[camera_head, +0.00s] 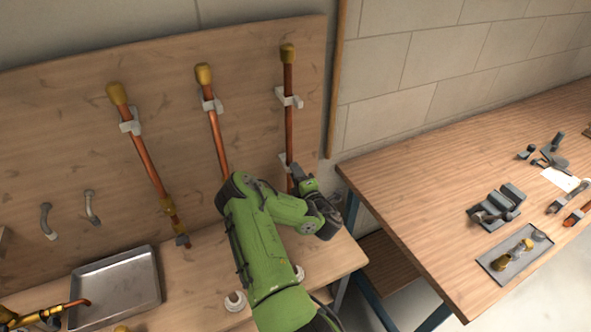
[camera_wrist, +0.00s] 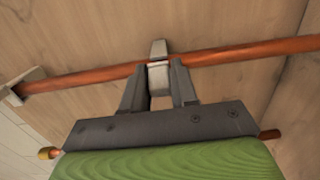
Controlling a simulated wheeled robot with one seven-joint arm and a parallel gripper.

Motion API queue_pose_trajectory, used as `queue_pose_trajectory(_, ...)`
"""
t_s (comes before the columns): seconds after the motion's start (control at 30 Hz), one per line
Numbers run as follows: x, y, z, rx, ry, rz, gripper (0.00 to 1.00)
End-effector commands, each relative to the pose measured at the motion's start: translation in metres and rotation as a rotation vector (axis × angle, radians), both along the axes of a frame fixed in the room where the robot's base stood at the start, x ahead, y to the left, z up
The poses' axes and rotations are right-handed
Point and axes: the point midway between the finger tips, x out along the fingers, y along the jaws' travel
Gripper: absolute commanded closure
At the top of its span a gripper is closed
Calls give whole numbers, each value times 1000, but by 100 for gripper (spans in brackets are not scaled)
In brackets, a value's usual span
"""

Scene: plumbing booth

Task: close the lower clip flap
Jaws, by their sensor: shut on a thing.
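The right copper pipe (camera_head: 289,75) stands against the wooden board with a brass cap on top. Its pale grey lower clip (camera_head: 284,158) is partly hidden behind my gripper (camera_head: 298,176). In the wrist view the copper pipe (camera_wrist: 235,55) runs across the picture through the lower clip (camera_wrist: 158,47). The clip's flap (camera_wrist: 158,76) lies over the pipe, between my fingertips. My gripper (camera_wrist: 158,82) is shut on the flap, one dark finger on each side. I cannot tell whether the flap is fully latched.
The upper clip (camera_head: 289,98) holds the same pipe higher up. Two more pipes, the middle one (camera_head: 214,125) and the left one (camera_head: 146,150), hang to the left. A metal tray (camera_head: 112,270) lies on the bench. A table (camera_head: 410,170) with fittings stands to the right.

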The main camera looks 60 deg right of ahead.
Motion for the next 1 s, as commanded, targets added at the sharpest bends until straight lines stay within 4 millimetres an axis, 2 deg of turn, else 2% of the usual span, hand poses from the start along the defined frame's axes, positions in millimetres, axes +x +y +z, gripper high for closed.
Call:
queue_pose_trajectory(0.03,1,-2,6,-9,-2,16,100)
queue_pose_trajectory(0.67,0,-2,3,-3,-2,53,100)
queue_pose_trajectory(0.7,0,-2,3,-3,-2,52,66)
queue_pose_trajectory(0.8,0,-1,2,-1,0,52,51)
queue_pose_trajectory(1.0,0,-1,1,0,1,51,51)
